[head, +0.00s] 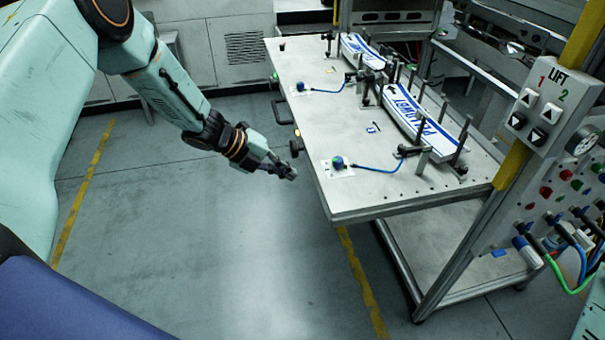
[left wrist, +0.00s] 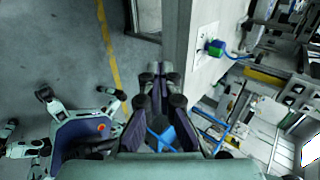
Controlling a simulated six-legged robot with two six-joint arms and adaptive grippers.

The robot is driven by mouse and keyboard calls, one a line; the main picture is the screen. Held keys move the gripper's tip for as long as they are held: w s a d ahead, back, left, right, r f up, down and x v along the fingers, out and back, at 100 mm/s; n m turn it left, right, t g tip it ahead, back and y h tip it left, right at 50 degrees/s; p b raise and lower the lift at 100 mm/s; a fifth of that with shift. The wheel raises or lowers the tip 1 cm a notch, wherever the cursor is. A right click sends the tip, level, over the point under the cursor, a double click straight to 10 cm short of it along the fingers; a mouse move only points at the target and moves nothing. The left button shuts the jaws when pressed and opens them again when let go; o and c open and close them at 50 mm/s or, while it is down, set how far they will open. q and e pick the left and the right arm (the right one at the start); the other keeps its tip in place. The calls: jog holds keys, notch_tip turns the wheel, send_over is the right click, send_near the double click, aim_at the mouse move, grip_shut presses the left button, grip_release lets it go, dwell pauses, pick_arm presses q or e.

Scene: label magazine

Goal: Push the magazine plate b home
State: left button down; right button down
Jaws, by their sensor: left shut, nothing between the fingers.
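A pale plate (head: 345,190) juts out from the machine frame, carrying two stacks of white-and-blue labels between dark upright rods. I see no letter marking it as b. A round dark knob (head: 296,146) sits at its left edge, with a dark handle (head: 282,112) farther back. My left gripper (head: 290,172) is shut and empty, just left of the plate's edge and near the knob, with a small gap seeming to remain. In the left wrist view its fingers (left wrist: 160,69) point along the plate's side (left wrist: 174,40). My right gripper is not in view.
A near label stack (head: 415,118) and a far one (head: 360,50) stand on the plate. A blue-green knob (head: 338,162) with a blue hose lies near its front corner. A lift control box (head: 549,110) hangs on the right post. The floor (head: 200,250) left of the plate is clear.

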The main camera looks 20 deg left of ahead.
aim_at(315, 175)
pick_arm(q)
jog(key=shift+w+d, duration=0.6)
jog(key=shift+d, duration=0.25)
jog(key=shift+w+d, duration=0.6)
jog(key=shift+d, duration=0.25)
jog(key=shift+d, duration=0.1)
